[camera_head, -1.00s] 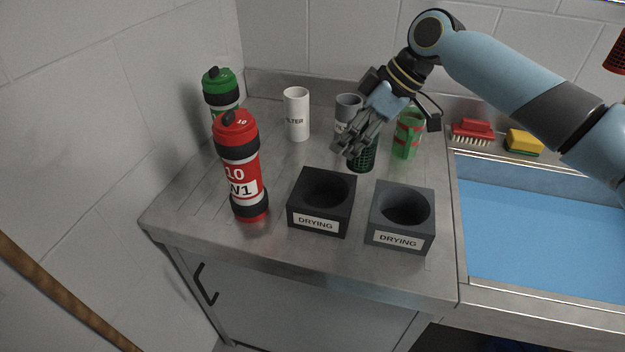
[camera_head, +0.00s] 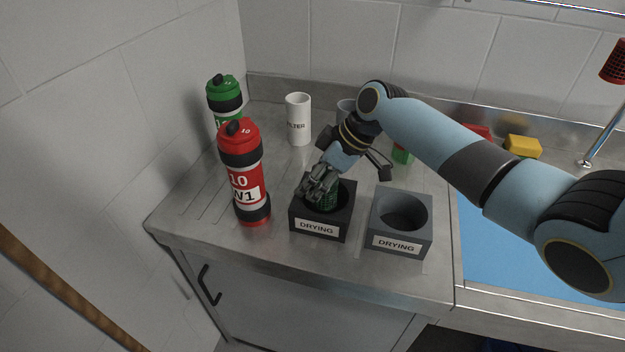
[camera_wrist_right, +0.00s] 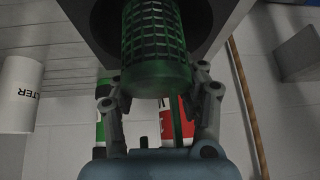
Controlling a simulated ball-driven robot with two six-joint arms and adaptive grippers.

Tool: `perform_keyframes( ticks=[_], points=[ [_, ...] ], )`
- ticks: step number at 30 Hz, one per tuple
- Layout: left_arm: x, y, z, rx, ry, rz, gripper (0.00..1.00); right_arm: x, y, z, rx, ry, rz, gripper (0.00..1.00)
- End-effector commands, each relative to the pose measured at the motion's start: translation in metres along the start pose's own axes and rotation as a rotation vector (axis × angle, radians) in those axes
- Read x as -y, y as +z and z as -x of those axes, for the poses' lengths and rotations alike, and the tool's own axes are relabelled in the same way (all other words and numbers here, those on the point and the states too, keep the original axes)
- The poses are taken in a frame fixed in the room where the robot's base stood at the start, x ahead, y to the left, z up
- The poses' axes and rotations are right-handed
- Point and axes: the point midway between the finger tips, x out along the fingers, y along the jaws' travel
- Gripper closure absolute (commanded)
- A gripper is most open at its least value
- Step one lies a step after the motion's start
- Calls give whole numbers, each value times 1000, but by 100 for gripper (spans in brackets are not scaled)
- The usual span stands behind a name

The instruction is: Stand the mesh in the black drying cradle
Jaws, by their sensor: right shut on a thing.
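The green mesh (camera_head: 327,194) is an open-work cylinder. My right gripper (camera_head: 316,186) is shut on its upper part and holds it upright in the black drying cradle (camera_head: 320,227), the left of two blocks labelled DRYING. In the right wrist view the mesh (camera_wrist_right: 155,45) lies between the fingers of my right gripper (camera_wrist_right: 160,82), with the cradle's dark round opening (camera_wrist_right: 208,20) around its far end. Whether the mesh touches the bottom of the hole is hidden. My left gripper is not in view.
A grey drying cradle (camera_head: 401,241) stands empty to the right. A red bottle (camera_head: 243,175) stands close on the left, with a green bottle (camera_head: 224,92) behind. A white FILTER tube (camera_head: 298,118) stands at the back. A blue sink (camera_head: 520,235) lies right.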

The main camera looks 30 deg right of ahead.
Motion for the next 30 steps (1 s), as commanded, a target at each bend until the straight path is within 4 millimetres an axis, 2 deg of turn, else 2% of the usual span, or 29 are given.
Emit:
perform_keyframes(
  ticks=[14,15,21,22,30],
  points=[
    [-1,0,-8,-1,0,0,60,-1,6,-10,0,0,0,100],
    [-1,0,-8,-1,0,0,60,-1,6,-10,0,0,0,62],
    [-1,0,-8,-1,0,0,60,-1,6,-10,0,0,0,36],
    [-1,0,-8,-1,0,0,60,-1,6,-10,0,0,0,32],
    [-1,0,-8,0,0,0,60,0,6,-10,0,-1,-1,32]
  ],
)
